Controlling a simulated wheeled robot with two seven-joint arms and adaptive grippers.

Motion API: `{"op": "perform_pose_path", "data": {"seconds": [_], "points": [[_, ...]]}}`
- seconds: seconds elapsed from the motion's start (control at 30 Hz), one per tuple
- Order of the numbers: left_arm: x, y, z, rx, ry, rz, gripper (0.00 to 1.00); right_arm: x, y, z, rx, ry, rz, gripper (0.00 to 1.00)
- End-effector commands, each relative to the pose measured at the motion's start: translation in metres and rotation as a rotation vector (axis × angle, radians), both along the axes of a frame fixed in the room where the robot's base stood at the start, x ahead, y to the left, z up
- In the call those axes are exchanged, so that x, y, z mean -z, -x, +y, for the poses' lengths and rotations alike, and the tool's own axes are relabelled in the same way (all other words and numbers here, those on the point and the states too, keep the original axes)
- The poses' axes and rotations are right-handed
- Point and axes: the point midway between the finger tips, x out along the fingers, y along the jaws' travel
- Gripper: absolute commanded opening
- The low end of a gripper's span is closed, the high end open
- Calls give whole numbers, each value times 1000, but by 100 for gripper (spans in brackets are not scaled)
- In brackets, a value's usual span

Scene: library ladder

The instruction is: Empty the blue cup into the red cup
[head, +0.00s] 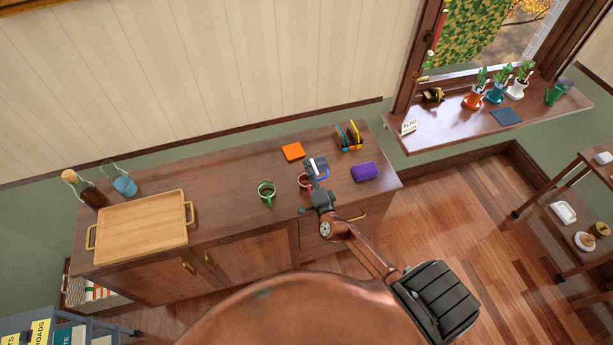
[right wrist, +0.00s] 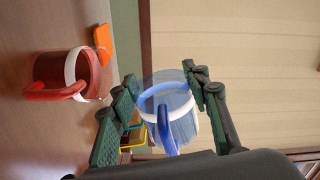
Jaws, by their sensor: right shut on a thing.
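The blue cup (head: 321,163) is off the counter, between the fingers of my right gripper (head: 316,183). In the right wrist view the blue cup (right wrist: 178,115) sits between both fingers (right wrist: 163,93), its blue handle towards me. I cannot tell its exact tilt or see its contents. The red cup (head: 303,181) stands on the counter just left of my right gripper and is partly hidden by it. In the right wrist view the red cup (right wrist: 55,72) has a white band and a red handle, and stands apart from the blue cup. My left gripper is out of view.
On the counter (head: 230,205), a green cup (head: 267,192) stands left of the red cup. An orange square (head: 293,151), a small coloured rack (head: 349,135) and a purple object (head: 364,171) are close by. A wooden tray (head: 140,227) and bottle (head: 84,190) are further left.

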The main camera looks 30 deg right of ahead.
Motion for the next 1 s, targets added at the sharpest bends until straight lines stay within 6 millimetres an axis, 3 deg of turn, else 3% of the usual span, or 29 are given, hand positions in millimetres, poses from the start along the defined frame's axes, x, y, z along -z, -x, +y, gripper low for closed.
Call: {"op": "perform_pose_path", "data": {"seconds": [1.0], "points": [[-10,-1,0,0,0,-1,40,0,-1,3,0,86,18,15]]}}
